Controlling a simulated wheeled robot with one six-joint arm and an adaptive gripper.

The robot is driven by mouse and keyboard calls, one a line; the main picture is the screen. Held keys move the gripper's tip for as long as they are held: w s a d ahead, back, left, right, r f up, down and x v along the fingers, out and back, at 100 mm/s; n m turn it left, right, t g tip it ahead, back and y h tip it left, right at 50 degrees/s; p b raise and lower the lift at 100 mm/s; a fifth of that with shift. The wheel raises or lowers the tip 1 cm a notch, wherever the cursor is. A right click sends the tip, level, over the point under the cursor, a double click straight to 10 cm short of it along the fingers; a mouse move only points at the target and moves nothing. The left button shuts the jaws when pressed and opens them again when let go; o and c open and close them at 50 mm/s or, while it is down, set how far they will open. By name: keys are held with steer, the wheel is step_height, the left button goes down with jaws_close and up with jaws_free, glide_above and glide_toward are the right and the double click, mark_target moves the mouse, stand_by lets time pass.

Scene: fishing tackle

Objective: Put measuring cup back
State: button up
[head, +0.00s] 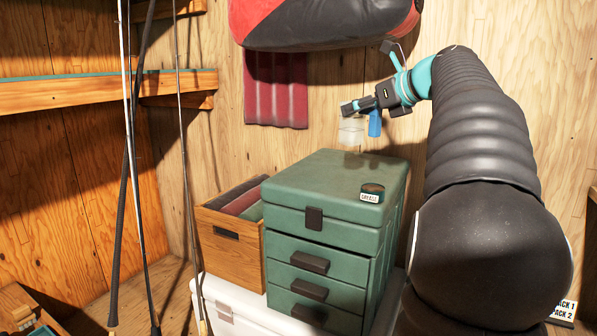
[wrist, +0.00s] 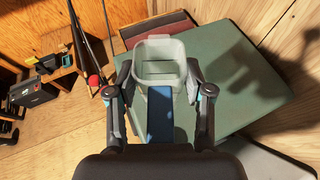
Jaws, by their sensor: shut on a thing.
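The measuring cup (head: 350,131) is a clear, square-mouthed cup with a blue handle (head: 375,124). My gripper (head: 362,104) is shut on it and holds it in the air above the green tackle box (head: 310,178). In the wrist view the cup (wrist: 160,50) sits between the two fingers of my gripper (wrist: 160,84), its open mouth showing and its blue handle pointing toward my palm. The cup looks empty and is clear of the box lid.
A wooden file crate (head: 228,234) stands left of the box. Fishing rods (head: 128,150) stand further left. A red and black bag (head: 320,22) hangs above, before the wooden wall.

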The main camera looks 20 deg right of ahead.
steer(key=shift+w+a+f+b, duration=0.25)
steer(key=shift+w+a+f, duration=0.95)
steer(key=shift+w+f, duration=0.5)
steer(key=shift+w+a+f+b, duration=0.25)
steer(key=shift+w+a+f, duration=1.1)
steer(key=shift+f, duration=0.55)
steer(key=shift+w+a+f+b, duration=0.25)
steer(key=shift+w+a+f, duration=0.8)
steer(key=shift+w+f, duration=0.7)
steer(key=shift+s+f, duration=0.1)
steer(key=shift+f, duration=0.05)
steer(key=o, duration=1.4)
steer(key=shift+f, duration=0.1)
steer(key=shift+r, duration=0.25)
steer(key=v, duration=1.2)
steer(key=shift+f, duration=0.1)
